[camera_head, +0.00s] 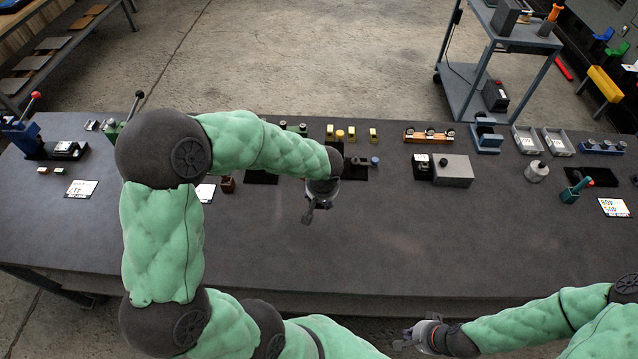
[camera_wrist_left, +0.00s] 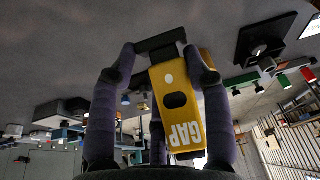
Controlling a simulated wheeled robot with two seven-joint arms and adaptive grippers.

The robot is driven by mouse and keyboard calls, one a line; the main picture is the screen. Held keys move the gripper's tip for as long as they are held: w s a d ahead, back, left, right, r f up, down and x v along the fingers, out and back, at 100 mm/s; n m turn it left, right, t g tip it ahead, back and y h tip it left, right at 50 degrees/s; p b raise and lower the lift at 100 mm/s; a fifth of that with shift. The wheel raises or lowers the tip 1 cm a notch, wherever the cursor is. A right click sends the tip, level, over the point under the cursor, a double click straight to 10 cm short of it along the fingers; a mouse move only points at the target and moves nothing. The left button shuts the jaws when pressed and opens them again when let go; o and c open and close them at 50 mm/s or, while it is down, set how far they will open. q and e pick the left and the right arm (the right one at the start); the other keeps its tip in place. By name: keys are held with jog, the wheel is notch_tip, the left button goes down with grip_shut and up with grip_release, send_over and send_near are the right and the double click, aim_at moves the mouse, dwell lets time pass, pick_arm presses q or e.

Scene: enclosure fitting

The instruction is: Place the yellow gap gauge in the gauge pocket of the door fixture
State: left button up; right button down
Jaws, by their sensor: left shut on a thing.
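My left gripper (camera_head: 311,212) is over the middle of the table in the head view, in front of the back row of parts. In the left wrist view its fingers are shut on the yellow gap gauge (camera_wrist_left: 173,112), a flat block with "GAP" lettering, a white dot and a dark slot. In the head view the gauge cannot be made out. My right gripper (camera_head: 421,335) is at the bottom right, off the table's front edge, and its finger opening is unclear. I cannot tell for sure which fixture has the gauge pocket.
The dark table (camera_head: 420,240) is clear in front. Along the back are small yellow blocks (camera_head: 351,134), a grey box (camera_head: 453,170), a wooden block with knobs (camera_head: 429,136) and grey trays (camera_head: 557,142). A wheeled cart (camera_head: 487,80) stands behind.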

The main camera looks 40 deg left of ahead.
pick_arm(q)
jog(key=w+a+f, duration=0.4)
jog(key=a+f, duration=0.1)
jog(key=w+a+f, duration=0.2)
jog(key=a, duration=0.1)
jog(key=shift+w+f, duration=0.1)
jog(key=shift+f, duration=0.05)
jog(key=shift+w+a+f, duration=0.3)
jog(key=shift+a+f, duration=0.05)
jog(key=shift+f, duration=0.25)
jog(key=x, duration=0.3)
jog(key=shift+s+d+f, duration=0.2)
jog(key=shift+s, duration=0.05)
jog(key=shift+f+b, duration=0.15)
jog(key=shift+b, duration=0.3)
jog(key=o, duration=1.2)
jog(key=shift+o, duration=0.2)
